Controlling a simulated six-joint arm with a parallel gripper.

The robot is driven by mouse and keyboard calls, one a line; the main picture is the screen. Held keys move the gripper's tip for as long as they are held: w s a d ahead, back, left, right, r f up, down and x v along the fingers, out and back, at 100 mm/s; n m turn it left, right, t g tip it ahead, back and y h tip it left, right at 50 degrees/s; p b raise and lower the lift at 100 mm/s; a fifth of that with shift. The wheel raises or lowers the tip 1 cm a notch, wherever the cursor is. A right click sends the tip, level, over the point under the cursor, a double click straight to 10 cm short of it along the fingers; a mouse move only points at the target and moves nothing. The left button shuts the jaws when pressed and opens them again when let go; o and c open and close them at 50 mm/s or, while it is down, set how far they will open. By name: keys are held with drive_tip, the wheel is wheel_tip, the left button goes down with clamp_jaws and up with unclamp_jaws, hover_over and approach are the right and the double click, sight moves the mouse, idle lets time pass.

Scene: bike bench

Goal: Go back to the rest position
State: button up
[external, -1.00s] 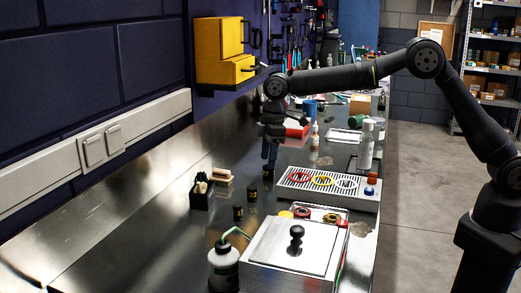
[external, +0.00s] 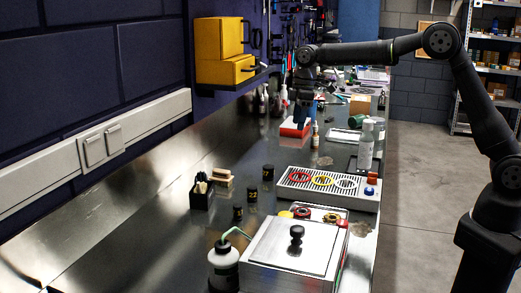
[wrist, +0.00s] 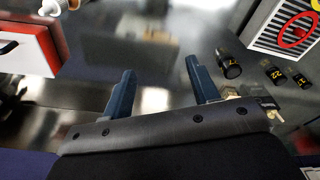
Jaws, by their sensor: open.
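My gripper (external: 301,118) hangs from my arm above the far part of the steel bench, in front of the red and white box. In the wrist view its two blue fingers (wrist: 162,82) are spread apart with only bare bench between them. It is open and empty.
A slotted tray (external: 326,195) with coloured rings stands at the bench's right. A spray can (external: 365,150) stands behind it. The red and white box (external: 294,129) is near my gripper. A lidded metal box (external: 292,247) and bottle (external: 223,268) are in front.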

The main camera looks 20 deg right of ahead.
drive_tip(key=w+d+m, duration=0.3)
drive_tip(key=w+d, duration=0.5)
drive_tip(key=d, duration=0.1)
drive_tip(key=a+f, duration=0.2)
drive_tip(key=a, duration=0.1)
drive_tip(key=a+f, duration=0.2)
drive_tip(key=a, duration=0.2)
drive_tip(key=s+a+f, duration=0.1)
drive_tip(key=a+f, duration=0.2)
drive_tip(key=a, duration=0.1)
drive_tip(key=shift+s+a, duration=0.1)
drive_tip(key=shift+a+f, duration=0.25)
drive_tip(key=shift+f, duration=0.55)
drive_tip(key=shift+r, duration=0.1)
drive_tip(key=shift+d+r, duration=0.1)
drive_tip(key=shift+r, duration=0.25)
drive_tip(key=d+r, duration=0.8)
drive_tip(key=d, duration=0.4)
drive_tip(key=shift+n, duration=0.7)
drive_tip(key=s+a, duration=0.2)
drive_tip(key=a, duration=0.1)
drive_tip(key=s+a, duration=0.1)
drive_tip(key=a, duration=0.1)
drive_tip(key=shift+a+f, duration=0.1)
drive_tip(key=shift+f, duration=0.1)
drive_tip(key=shift+w, duration=0.1)
